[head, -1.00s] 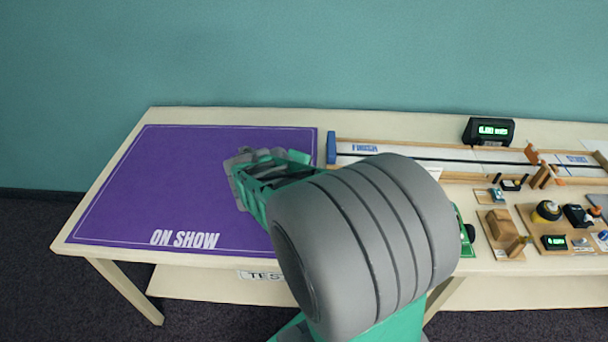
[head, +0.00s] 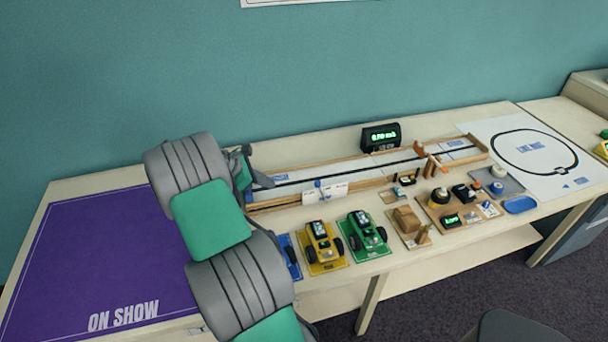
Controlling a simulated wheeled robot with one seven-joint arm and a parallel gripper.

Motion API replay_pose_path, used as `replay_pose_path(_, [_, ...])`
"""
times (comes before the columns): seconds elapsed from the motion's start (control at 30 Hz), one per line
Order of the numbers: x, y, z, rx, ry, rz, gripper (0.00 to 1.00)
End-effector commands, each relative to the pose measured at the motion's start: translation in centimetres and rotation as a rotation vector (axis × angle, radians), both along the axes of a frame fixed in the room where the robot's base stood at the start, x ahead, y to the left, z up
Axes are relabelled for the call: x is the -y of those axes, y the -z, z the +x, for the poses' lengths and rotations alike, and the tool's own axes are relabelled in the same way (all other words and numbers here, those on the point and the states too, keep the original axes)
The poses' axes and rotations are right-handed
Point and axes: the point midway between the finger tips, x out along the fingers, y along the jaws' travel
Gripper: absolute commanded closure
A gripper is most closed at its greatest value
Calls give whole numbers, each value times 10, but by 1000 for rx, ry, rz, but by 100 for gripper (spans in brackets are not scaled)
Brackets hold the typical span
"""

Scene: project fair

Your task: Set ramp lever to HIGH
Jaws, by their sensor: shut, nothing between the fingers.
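A long wooden track (head: 390,171) with a black centre line runs along the back of the table. A white card (head: 334,191) with a small blue upright knob (head: 318,184) stands at its front left; its print is too small to read. An orange piece (head: 419,148) stands on the track towards its right end. I cannot tell for certain which of these is the ramp lever, or its setting. My gripper (head: 262,179) is shut and empty at the track's left end, partly hidden behind my arm, apart from the blue knob and the orange piece.
A black display (head: 381,137) with green digits stands behind the track. Yellow (head: 321,246) and green (head: 363,235) model cars stand in front, with wooden boards of small parts to their right.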

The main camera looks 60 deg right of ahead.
Motion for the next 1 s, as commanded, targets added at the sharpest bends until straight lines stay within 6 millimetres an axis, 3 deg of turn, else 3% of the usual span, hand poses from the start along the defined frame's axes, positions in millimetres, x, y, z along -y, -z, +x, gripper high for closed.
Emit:
replay_pose_path(0.13, [17,9,-15,-128,-7,88,100])
replay_pose_path(0.37, [28,28,-27,-153,-12,107,100])
replay_pose_path(0.77, [71,88,-67,-151,-13,106,100])
replay_pose_path(0.83, [81,75,-73,-147,-11,103,100])
replay_pose_path(1.0, [95,67,-83,-148,-15,105,100])
